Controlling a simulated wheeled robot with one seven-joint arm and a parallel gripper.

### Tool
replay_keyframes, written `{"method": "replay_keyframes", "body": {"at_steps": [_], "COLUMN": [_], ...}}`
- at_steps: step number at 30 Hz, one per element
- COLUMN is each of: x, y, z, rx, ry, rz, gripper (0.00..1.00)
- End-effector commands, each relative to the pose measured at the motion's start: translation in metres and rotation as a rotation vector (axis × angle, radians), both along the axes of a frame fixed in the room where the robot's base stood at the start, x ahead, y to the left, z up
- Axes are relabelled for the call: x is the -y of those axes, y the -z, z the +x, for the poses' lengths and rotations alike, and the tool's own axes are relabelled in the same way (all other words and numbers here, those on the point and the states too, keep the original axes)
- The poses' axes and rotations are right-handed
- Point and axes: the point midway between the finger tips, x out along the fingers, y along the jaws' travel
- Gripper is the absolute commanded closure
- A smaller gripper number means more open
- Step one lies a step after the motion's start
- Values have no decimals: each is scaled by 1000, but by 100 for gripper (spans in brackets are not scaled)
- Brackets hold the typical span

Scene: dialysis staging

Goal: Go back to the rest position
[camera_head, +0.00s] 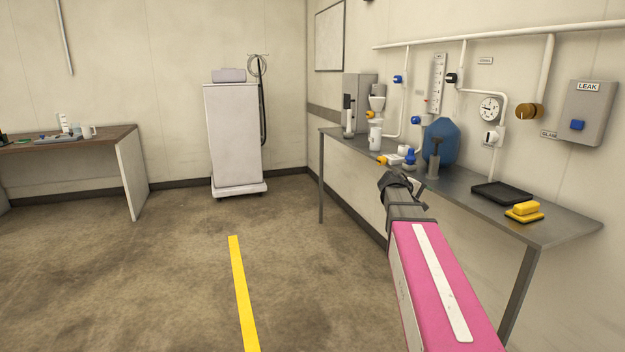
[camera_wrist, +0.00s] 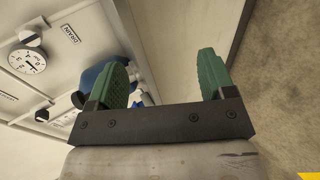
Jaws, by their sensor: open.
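My gripper (camera_head: 396,182) is at the end of my pink and grey arm, in front of the near edge of the metal bench (camera_head: 565,222). In the wrist view my gripper (camera_wrist: 165,80) shows two green fingers set wide apart with nothing between them. Beyond the fingers the wrist view shows the bench edge, the wall and the floor. A blue jug (camera_head: 441,141) stands on the bench behind my gripper and is partly hidden by a finger in the wrist view (camera_wrist: 92,78).
Pipes, a gauge (camera_head: 489,108) and a LEAK box (camera_head: 590,112) are on the wall. A white cabinet (camera_head: 234,135) and a wooden table (camera_head: 70,143) stand farther back. The floor at left centre is clear.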

Motion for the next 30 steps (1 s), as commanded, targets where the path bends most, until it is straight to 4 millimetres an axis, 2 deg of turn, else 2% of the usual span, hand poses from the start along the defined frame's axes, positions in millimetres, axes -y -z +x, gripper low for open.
{"method": "replay_keyframes", "body": {"at_steps": [1,6,12,15,18,22,25,30], "x": [-13,-60,-122,-153,-179,-202,-211,-215], "y": [31,120,206,239,261,279,284,286], "z": [-19,-67,-137,-173,-204,-231,-240,-243], "rx": [-10,-44,-105,-141,-175,-205,-217,-221], "ry": [6,49,141,199,255,312,337,345], "rz": [75,344,655,798,916,1020,1062,1077], "gripper": [24,24,24,24,24,24,24,24]}}
